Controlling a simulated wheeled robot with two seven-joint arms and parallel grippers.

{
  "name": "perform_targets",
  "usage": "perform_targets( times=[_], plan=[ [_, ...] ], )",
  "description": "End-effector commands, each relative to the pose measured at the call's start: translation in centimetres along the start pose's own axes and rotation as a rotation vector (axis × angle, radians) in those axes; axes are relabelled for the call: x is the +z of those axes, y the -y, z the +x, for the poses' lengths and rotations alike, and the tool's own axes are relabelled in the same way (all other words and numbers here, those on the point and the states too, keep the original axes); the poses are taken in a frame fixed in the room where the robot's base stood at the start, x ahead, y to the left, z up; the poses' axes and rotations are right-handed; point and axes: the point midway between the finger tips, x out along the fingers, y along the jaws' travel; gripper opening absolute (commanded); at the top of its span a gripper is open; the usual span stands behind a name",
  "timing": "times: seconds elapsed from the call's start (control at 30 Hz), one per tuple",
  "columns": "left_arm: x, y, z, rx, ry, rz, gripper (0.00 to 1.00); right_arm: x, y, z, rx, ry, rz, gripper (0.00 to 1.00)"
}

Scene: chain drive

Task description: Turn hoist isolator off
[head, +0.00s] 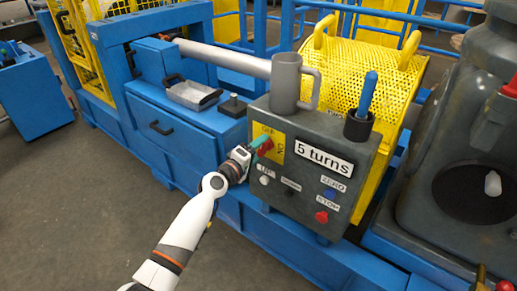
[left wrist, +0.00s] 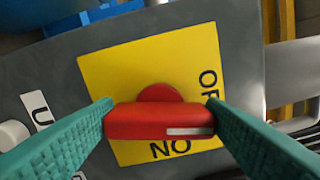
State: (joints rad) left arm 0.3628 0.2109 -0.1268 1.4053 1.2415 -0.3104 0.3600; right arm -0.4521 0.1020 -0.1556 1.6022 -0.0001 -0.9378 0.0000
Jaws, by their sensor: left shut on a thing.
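The hoist isolator is a red handle (head: 266,147) on a yellow plate (head: 273,133) marked OFF and ON, at the upper left of the grey control box. In the left wrist view the handle (left wrist: 150,121) is a red bar lying across the picture, with a white mark towards its right end. There ON shows upside down below the bar, and the partly hidden OFF is above its right end. My left gripper (head: 259,144) has its green fingers at the two ends of the bar, shut on it. My right gripper is not in view.
The control box (head: 328,208) also carries a "5 turns" sign (head: 323,160), a red stop button (head: 321,216) and several other controls. A grey mug (head: 285,85) and a blue-handled tool (head: 367,95) in a black cup stand on top. A yellow mesh guard (head: 365,75) is behind.

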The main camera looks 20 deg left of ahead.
Motion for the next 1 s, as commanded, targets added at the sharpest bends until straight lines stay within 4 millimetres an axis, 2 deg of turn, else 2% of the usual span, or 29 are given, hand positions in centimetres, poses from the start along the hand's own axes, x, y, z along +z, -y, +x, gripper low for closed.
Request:
perform_targets(
  times=[0.4,1.0],
  plan=[
    [0.0,-0.2,0.0,0.002,0.0,-0.216,0.43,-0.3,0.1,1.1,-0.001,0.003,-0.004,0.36],
    [-0.1,-0.3,0.0,0.003,-0.001,-0.257,0.43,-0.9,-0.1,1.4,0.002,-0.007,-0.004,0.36]
  ],
)
